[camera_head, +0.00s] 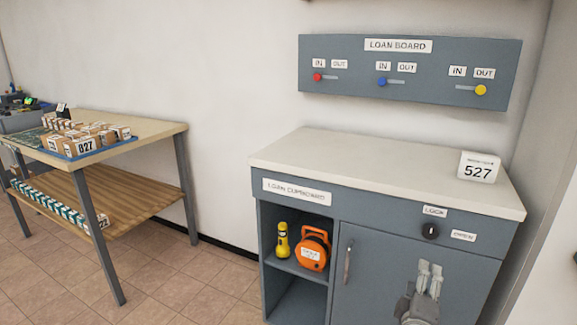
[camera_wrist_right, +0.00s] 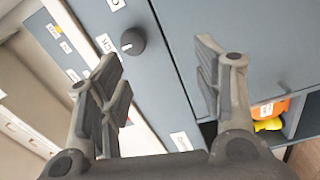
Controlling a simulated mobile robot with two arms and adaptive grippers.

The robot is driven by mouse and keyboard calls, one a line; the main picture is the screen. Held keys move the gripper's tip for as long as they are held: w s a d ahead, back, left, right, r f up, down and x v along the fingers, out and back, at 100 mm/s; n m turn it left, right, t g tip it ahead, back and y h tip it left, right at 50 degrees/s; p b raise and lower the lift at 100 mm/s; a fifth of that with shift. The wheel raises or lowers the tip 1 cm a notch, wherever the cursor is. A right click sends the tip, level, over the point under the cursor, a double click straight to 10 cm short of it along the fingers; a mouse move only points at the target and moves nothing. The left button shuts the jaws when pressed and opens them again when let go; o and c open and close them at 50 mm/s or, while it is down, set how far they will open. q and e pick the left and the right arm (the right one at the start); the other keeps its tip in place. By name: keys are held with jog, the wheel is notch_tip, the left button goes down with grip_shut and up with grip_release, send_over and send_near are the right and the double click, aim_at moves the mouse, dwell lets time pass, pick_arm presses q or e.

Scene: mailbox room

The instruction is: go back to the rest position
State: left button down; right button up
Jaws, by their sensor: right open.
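My right gripper (camera_head: 429,280) is in front of the closed door of the grey loan cupboard (camera_head: 365,275), below its black knob (camera_head: 430,231). In the right wrist view the two fingers (camera_wrist_right: 165,85) are spread apart with nothing between them. The knob also shows in that view (camera_wrist_right: 132,41), beyond the fingers. The knob sits between a LOCK label and an OPEN label. My left gripper is not in view.
A yellow torch (camera_head: 282,240) and an orange case (camera_head: 313,249) sit in the cupboard's open shelf. A 527 sign (camera_head: 478,168) stands on the white top. The loan board (camera_head: 408,73) hangs above. A wooden table (camera_head: 165,129) with boxes stands left, with free floor between.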

jog(key=s+a+f+m+g+y, duration=0.1)
jog(key=s+a+f+g+y, duration=0.15)
jog(key=f, duration=0.65)
jog(key=s+a+f+m+g+y, duration=0.15)
jog(key=s+f, duration=0.25)
jog(key=f, duration=0.5)
jog(key=s+a+f+m+g+y, duration=0.1)
jog(key=s+a+f+g+y, duration=0.15)
jog(key=s+f, duration=0.6)
jog(key=s+a+f+m+g+y, duration=0.15)
jog(key=s+a+f+g, duration=0.25)
jog(key=s+f, duration=0.4)
jog(key=s+a+f+m+g+y, duration=0.1)
jog(key=s+a+f, duration=0.2)
jog(key=s+f, duration=0.15)
jog(key=s+a+f+m+g+y, duration=0.1)
jog(key=s+a+f+g, duration=0.15)
jog(key=s, duration=0.35)
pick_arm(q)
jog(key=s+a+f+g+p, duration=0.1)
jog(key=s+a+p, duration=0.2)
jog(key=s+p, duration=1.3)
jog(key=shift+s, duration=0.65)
pick_arm(e)
jog(key=s+d+f, duration=0.1)
jog(key=s+d, duration=0.2)
jog(key=s, duration=1.4)
jog(key=shift+g+h, duration=0.3)
jog(key=shift+d, duration=0.1)
